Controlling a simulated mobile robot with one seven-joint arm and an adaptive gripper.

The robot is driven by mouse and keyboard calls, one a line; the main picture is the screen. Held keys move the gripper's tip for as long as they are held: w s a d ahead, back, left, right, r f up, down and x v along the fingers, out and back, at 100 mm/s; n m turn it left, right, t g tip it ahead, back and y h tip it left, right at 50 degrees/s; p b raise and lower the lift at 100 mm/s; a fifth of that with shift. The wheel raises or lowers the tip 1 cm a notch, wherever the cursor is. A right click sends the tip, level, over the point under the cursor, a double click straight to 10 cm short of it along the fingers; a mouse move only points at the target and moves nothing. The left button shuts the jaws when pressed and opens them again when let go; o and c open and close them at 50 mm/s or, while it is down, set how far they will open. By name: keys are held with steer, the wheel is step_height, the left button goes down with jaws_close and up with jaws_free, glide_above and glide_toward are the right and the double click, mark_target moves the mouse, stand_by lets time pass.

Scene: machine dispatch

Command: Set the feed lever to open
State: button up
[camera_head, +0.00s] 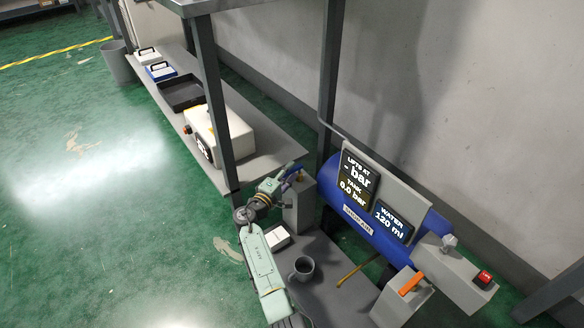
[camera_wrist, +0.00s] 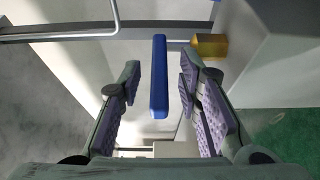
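A blue lever handle (camera_wrist: 159,76) stands upright in the middle of the wrist view, between the two fingers of my gripper (camera_wrist: 160,92). Gaps show on both sides of it, so the gripper is open and not touching it there. A brass fitting (camera_wrist: 210,46) is beside the handle's top, at a grey post. In the head view my gripper (camera_head: 290,177) is at the grey post (camera_head: 299,208), left of the blue tank (camera_head: 375,225), and largely hides the lever. No label on the lever can be read, nor its setting.
An orange lever (camera_head: 411,284) sits on a grey box at the right, near a red switch (camera_head: 485,277). Displays read "0.0 bar" (camera_head: 355,184) and "120 ml" (camera_head: 393,222). A dark cup (camera_head: 303,268) stands by my arm.

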steer(key=shift+c, duration=0.3)
jaws_close()
stand_by(0.6)
